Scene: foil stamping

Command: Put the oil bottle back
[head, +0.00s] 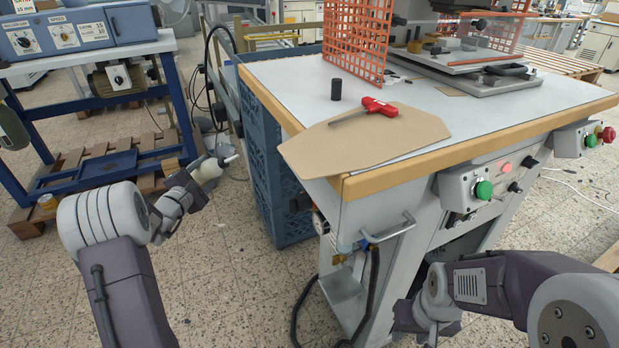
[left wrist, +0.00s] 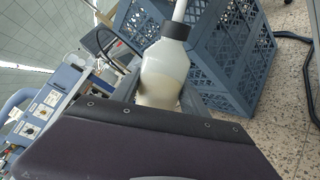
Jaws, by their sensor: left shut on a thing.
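The oil bottle (head: 206,170) is a translucent white bottle with a dark collar and a pale spout. My left gripper (head: 197,180) is shut on it and holds it in the air, left of the blue crates, tilted with the spout to the right in the head view. In the left wrist view the bottle (left wrist: 164,75) shows pale liquid in its lower part; its base is hidden behind the gripper. My right arm shows at the lower right of the head view, but its fingertips are not clearly visible.
Stacked blue crates (head: 262,150) stand beside the machine table (head: 275,78). On the table are a brown sheet (head: 400,145), a red-handled tool (head: 380,107), a black cylinder (head: 336,89) and an orange guard (head: 355,35). A blue-framed bench (head: 100,50) stands at left.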

